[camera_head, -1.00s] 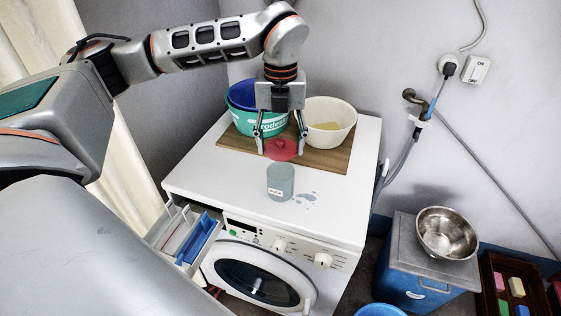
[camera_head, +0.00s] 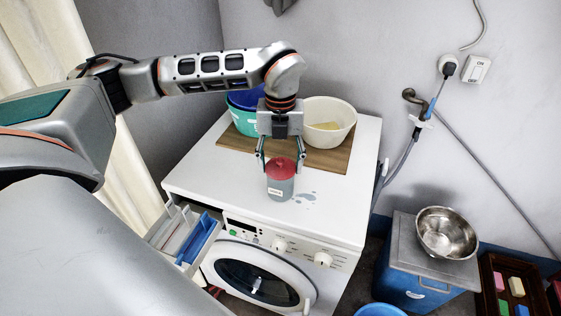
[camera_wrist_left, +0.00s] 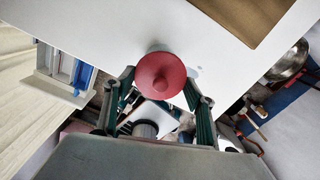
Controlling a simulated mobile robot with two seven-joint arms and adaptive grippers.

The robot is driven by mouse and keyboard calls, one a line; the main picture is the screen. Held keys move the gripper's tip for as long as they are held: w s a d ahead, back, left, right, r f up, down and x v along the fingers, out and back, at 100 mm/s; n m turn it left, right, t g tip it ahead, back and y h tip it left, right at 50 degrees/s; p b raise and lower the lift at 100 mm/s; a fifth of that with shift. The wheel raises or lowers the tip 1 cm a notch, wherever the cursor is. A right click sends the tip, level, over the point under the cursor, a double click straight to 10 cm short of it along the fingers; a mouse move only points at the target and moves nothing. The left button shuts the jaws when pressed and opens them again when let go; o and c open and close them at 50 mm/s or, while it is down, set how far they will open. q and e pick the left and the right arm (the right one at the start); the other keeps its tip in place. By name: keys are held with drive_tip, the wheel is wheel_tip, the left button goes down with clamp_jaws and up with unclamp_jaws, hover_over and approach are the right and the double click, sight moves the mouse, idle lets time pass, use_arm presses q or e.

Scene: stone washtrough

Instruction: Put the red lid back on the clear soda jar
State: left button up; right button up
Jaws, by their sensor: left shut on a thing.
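The clear soda jar (camera_head: 280,188) stands upright on the white washing machine top, greyish with a small label on its front. The red lid (camera_head: 280,168) is over the jar's mouth in the head view; whether it touches the rim or hovers just above, I cannot tell. My left gripper (camera_head: 281,163) points down from behind and is shut on the lid. My right gripper is not in view.
Behind the jar, a wooden board (camera_head: 327,158) holds a white basin (camera_head: 328,122) and green and blue tubs (camera_head: 243,121). A small wet patch (camera_head: 305,197) lies right of the jar. The detergent drawer (camera_head: 190,240) is pulled out at the front left. The machine top's right side is clear.

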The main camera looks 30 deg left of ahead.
sight(280, 161)
use_arm(q)
drive_tip(key=shift+f, duration=0.45)
drive_tip(key=o, duration=1)
wheel_tip(280, 161, up, 13)
drive_tip(key=shift+r, duration=0.15)
